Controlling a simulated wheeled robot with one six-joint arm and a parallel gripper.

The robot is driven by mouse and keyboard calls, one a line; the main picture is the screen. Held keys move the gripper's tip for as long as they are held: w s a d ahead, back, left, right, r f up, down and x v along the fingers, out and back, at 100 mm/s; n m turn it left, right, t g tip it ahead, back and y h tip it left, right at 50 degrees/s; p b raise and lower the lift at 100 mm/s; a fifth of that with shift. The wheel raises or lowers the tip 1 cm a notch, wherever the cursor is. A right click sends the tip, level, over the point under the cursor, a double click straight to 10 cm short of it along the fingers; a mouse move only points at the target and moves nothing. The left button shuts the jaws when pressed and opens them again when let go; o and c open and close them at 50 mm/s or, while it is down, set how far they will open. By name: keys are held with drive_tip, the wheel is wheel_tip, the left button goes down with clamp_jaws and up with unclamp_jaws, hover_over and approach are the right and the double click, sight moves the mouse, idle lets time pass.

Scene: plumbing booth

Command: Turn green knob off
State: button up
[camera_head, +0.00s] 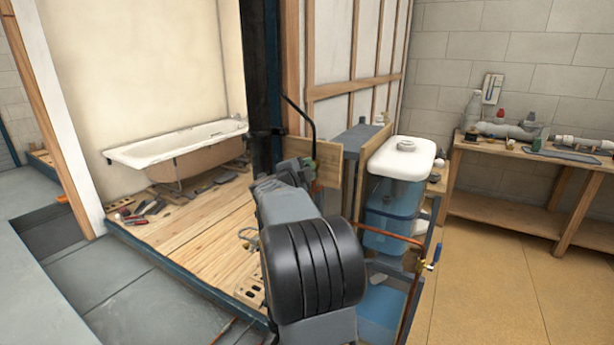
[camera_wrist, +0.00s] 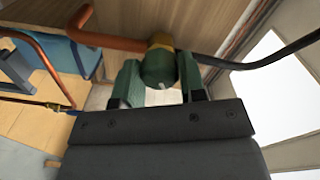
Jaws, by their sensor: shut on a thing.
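The green knob (camera_wrist: 158,68) is round, with a pale screw at its centre. It sits on a brass fitting (camera_wrist: 160,41) between a copper pipe (camera_wrist: 112,41) and a black hose (camera_wrist: 265,65) in the wrist view. My gripper (camera_wrist: 157,75) has its two green fingers on either side of the knob and is shut on it. In the head view my gripper (camera_head: 293,170) is beside a wooden panel (camera_head: 327,165), below the bent black hose (camera_head: 309,125). There I cannot tell the knob from the green fingers.
A white-lidded blue water tank (camera_head: 392,205) stands right of my arm. A copper pipe with a blue-handled valve (camera_head: 434,257) runs in front of it. A bathtub (camera_head: 180,148) is behind at left, with tools on the wooden floor (camera_head: 190,225). A workbench (camera_head: 510,150) stands at right.

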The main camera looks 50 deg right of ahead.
drive_tip(key=m+b, duration=0.3)
drive_tip(key=m, duration=0.3)
drive_tip(key=shift+b, duration=0.3)
idle(0.4)
drive_tip(key=o, duration=0.9)
drive_tip(key=v, duration=1.3)
drive_tip(key=shift+s+a+r+p, duration=0.1)
drive_tip(key=shift+s+a+p, duration=0.1)
drive_tip(key=shift+a+p, duration=0.2)
